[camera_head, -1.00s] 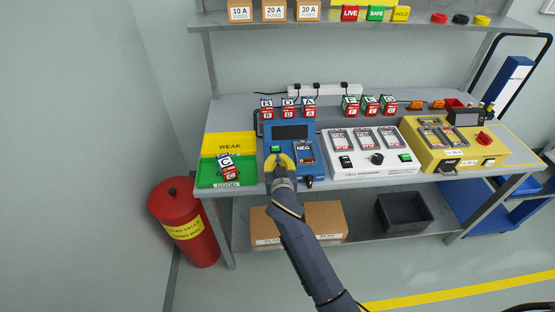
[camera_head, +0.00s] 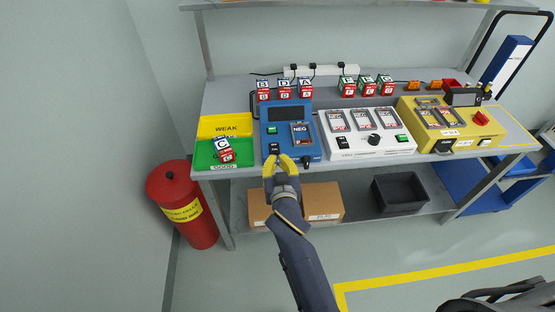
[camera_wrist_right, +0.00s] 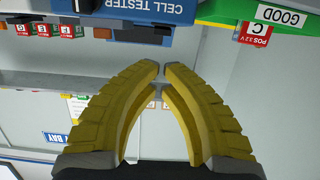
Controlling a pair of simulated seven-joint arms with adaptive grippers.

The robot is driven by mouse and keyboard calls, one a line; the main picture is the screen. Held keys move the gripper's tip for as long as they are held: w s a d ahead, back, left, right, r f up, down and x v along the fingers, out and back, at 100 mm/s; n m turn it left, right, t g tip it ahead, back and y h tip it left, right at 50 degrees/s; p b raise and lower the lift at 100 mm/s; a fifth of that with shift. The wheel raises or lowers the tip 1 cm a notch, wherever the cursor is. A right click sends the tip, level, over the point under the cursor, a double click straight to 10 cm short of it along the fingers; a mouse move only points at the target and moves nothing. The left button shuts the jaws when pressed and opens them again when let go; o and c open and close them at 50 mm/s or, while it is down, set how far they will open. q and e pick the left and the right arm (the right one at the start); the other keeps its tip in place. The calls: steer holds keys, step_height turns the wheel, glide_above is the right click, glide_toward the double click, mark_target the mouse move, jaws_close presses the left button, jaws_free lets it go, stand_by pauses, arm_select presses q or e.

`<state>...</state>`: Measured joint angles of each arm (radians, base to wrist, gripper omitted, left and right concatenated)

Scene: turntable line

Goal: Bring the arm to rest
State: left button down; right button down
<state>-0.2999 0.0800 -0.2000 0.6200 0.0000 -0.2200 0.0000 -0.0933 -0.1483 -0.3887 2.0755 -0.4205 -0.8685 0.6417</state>
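My right gripper (camera_head: 282,165) has yellow fingers and is empty, just in front of the lower edge of the blue cell tester (camera_head: 271,133) in the head view. In the right wrist view its fingertips (camera_wrist_right: 162,72) nearly meet in an arch, with nothing between them. The tester's edge (camera_wrist_right: 135,12) shows upside down beyond the fingers. My left gripper is not in view.
A green GOOD tray (camera_head: 204,157) holds a cell marked C (camera_head: 224,150), with a yellow WEAK tray (camera_head: 213,122) behind. A white charger (camera_head: 350,145) and a yellow station (camera_head: 450,145) stand right. A red bin (camera_head: 182,205) stands by the bench (camera_head: 215,195).

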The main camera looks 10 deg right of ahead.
stand_by(0.4)
